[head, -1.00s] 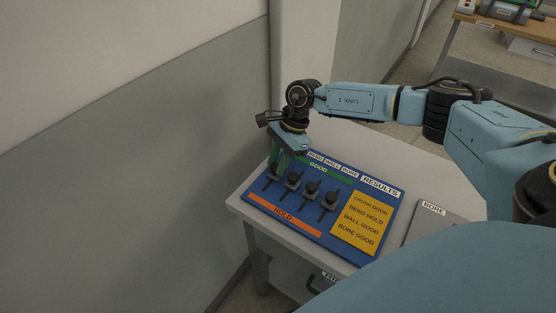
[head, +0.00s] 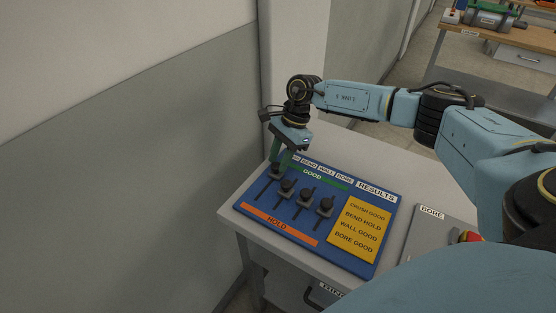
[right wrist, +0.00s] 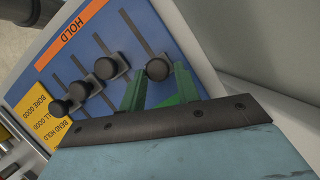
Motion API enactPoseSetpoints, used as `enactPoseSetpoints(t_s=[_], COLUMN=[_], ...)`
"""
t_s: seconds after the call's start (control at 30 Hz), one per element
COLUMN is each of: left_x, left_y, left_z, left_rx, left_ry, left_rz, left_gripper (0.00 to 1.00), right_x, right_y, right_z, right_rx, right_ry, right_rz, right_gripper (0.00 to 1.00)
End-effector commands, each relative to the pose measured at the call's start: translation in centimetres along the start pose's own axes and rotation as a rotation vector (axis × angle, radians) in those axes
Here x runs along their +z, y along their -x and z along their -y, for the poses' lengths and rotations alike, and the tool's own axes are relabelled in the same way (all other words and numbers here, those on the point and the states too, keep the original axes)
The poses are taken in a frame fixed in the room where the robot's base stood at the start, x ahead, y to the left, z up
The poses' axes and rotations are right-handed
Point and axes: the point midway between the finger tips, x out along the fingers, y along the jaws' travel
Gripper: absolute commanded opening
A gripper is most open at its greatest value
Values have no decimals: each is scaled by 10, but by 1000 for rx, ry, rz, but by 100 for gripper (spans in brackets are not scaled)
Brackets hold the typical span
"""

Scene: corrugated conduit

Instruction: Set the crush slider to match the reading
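The blue results panel (head: 315,254) lies on the grey table with several black slider knobs. The crush slider (right wrist: 157,68) is the leftmost in the head view. Its knob stands near the green GOOD strip (head: 331,181), at the far end of its slot. My right gripper (head: 279,164) has its green fingers on both sides of this knob and appears shut on it. The right wrist view shows the knob between the fingertips. The yellow reading card (head: 361,230) says CRUSH GOOD, BEND HOLD, WALL GOOD, BORE GOOD. My left gripper is not in view.
The other knobs stand close by, around the middle of their slots, with the nearest (head: 287,186) beside the crush slider. An orange HOLD strip (head: 278,224) runs along the near edge. A grey BORE plate (head: 424,236) lies to the right. A wall stands left of the table.

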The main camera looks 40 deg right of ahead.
Motion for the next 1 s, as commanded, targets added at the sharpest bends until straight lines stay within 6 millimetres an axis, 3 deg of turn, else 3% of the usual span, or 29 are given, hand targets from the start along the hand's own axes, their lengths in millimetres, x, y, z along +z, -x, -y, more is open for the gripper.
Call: enactPoseSetpoints(t_s=[0.13, 0.47, 0.63, 1.0], left_x=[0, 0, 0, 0], left_y=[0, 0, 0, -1], left_z=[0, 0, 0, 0], left_rx=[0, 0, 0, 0], left_ry=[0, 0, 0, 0], left_rz=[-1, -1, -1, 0], left_gripper=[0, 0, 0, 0], right_x=[0, 1, 1, 0], right_y=[1, 4, 28, 108], right_z=[0, 0, 0, 0], right_rx=[-1, 2, -1, -2], right_ry=[-1, 0, 1, 0], right_rz=[0, 2, 2, 2], right_gripper=[48, 48, 48, 48])
